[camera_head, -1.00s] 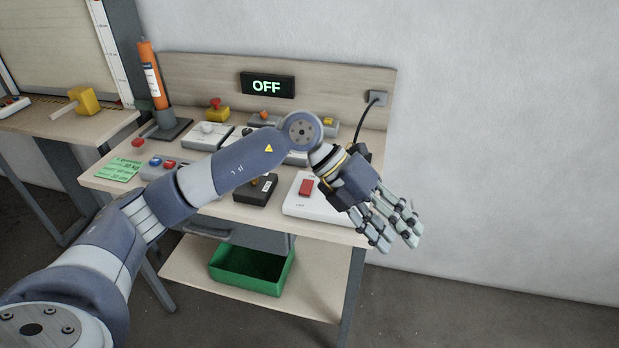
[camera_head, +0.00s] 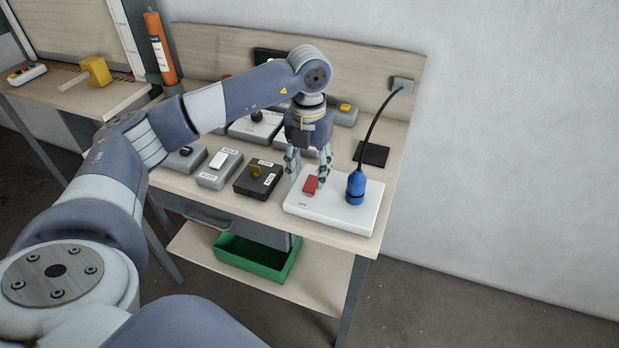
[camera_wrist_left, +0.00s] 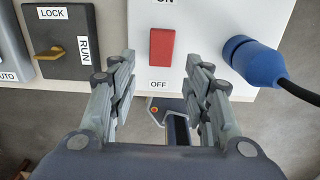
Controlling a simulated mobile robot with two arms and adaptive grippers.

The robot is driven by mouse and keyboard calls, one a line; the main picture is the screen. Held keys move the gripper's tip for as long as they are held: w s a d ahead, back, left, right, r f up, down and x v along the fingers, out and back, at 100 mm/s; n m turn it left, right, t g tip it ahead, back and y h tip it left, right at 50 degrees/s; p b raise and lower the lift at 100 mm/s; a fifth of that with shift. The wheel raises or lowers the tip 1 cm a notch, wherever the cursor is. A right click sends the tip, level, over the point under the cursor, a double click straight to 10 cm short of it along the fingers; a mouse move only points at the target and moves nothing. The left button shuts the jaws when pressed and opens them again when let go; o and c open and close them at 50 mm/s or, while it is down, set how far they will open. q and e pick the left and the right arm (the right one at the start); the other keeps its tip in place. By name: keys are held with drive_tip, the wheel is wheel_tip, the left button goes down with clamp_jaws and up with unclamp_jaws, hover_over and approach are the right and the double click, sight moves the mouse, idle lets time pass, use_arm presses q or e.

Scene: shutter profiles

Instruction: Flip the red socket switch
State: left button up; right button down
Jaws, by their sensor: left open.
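The red socket switch (camera_head: 310,184) is a small red rocker on a white socket box (camera_head: 330,216) near the table's right front edge. An OFF label is on its near side. In the left wrist view the red switch (camera_wrist_left: 161,49) shows upright, with part of an ON label above it and OFF below it. My left gripper (camera_head: 310,178) is open, pointing down at the switch, with its fingers on either side of it in the picture. In the wrist view its fingertips (camera_wrist_left: 165,68) are apart and empty. Contact with the switch cannot be told. My right gripper is not in view.
A blue plug (camera_head: 355,188) with a black cable stands on the box beside the switch. A black LOCK/RUN switch (camera_head: 258,180) and grey switch boxes (camera_head: 219,168) lie to the left. A green bin (camera_head: 262,262) is on the lower shelf.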

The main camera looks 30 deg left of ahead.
sight(309, 188)
use_arm(q)
wheel_tip(309, 188, down, 4)
drive_tip(key=shift+r, duration=0.1)
drive_tip(key=shift+w, duration=0.1)
drive_tip(key=c, duration=1.1)
drive_tip(key=shift+o, duration=0.2)
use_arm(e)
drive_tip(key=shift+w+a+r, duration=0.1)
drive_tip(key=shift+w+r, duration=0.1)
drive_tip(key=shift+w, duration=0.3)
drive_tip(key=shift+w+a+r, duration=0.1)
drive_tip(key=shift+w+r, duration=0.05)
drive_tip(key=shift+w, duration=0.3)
